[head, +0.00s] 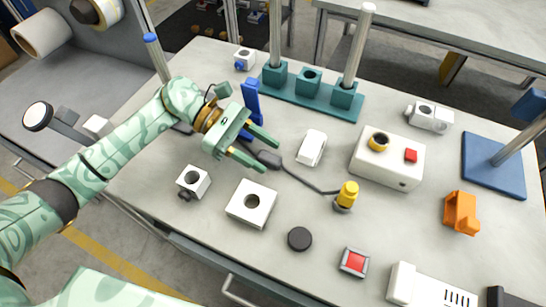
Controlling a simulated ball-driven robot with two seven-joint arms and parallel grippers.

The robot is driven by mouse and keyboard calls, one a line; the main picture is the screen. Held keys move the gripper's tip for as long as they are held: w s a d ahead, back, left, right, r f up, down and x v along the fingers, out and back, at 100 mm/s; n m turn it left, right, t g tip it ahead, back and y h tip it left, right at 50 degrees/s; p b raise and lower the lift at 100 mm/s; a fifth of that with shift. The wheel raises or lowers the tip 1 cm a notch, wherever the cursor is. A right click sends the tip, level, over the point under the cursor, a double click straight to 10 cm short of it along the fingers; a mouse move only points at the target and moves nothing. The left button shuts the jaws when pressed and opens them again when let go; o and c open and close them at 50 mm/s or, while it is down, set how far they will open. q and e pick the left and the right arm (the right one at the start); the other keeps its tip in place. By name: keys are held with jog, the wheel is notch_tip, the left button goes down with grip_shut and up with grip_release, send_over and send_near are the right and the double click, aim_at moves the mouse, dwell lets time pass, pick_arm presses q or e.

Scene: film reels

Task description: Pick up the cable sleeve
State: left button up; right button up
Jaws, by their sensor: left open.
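A dark sleeve-like lump (269,159) on a thin dark cable (303,180) lies on the grey table; I take it for the cable sleeve. My left gripper (266,153) is open, reaching in from the left. In the head view its two green fingers appear on either side of the sleeve; I cannot tell how high they are above it. The gripper hides part of the cable to the left. The cable runs right to a yellow-topped grey fitting (347,195). My right gripper is out of view.
A blue upright piece (251,96) stands just behind the gripper. A white block (311,147) lies to its right, and a white square block with a hole (251,204) in front. A teal rack with posts (312,96) stands behind. A black disc (299,239) lies nearer the front.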

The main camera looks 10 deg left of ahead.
pick_arm(q)
jog(key=x, duration=0.2)
jog(key=shift+d+f, duration=0.2)
jog(key=shift+d, duration=0.15)
jog(key=c, duration=1.1)
jog(key=shift+o, duration=0.2)
jog(key=shift+r, duration=0.1)
